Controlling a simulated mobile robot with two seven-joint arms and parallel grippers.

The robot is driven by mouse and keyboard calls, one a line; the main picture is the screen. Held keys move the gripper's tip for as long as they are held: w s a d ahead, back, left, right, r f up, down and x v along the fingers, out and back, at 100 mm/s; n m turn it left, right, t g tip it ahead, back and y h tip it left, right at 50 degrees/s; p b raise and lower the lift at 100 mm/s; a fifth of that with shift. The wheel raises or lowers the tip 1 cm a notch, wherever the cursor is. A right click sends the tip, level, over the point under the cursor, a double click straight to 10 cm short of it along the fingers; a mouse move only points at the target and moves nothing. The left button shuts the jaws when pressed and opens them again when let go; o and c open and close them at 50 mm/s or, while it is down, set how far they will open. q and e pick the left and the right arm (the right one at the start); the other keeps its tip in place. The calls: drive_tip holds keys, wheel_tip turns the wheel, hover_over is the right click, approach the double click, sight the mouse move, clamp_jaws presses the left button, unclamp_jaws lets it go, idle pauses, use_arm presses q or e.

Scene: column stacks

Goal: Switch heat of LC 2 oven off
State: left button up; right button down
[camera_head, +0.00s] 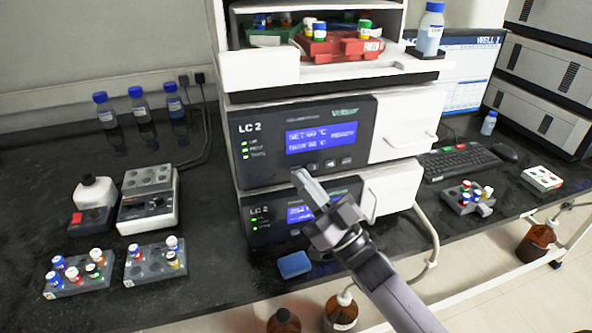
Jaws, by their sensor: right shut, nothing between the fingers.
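The LC 2 oven (262,120) is the dark-fronted unit in the middle of the stack. Its lit blue display (321,138) shows a "SET 60 °C" line with a second, blurred line below. Green indicator lights (244,147) glow at its left. A row of small buttons (330,163) lies under the display. My right gripper (303,181) is shut and empty, its tips close to the lower front of the oven, just below and left of the leftmost button. I cannot tell whether they touch the panel. My left gripper is not in view.
A second LC 2 unit (258,212) sits below, partly hidden by my right gripper. A tray of vials (340,47) and a bottle (429,30) stand above. A blue block (294,264) lies in front. Vial racks (155,262) stand left, a keyboard (458,162) right.

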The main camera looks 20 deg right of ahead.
drive_tip(key=shift+w, duration=0.4)
drive_tip(key=shift+s, duration=0.1)
idle(0.5)
drive_tip(key=shift+s+p, duration=0.3)
drive_tip(key=shift+s, duration=0.45)
drive_tip(key=s+p, duration=0.2)
drive_tip(key=s, duration=0.3)
drive_tip(key=shift+d, duration=0.1)
idle(0.6)
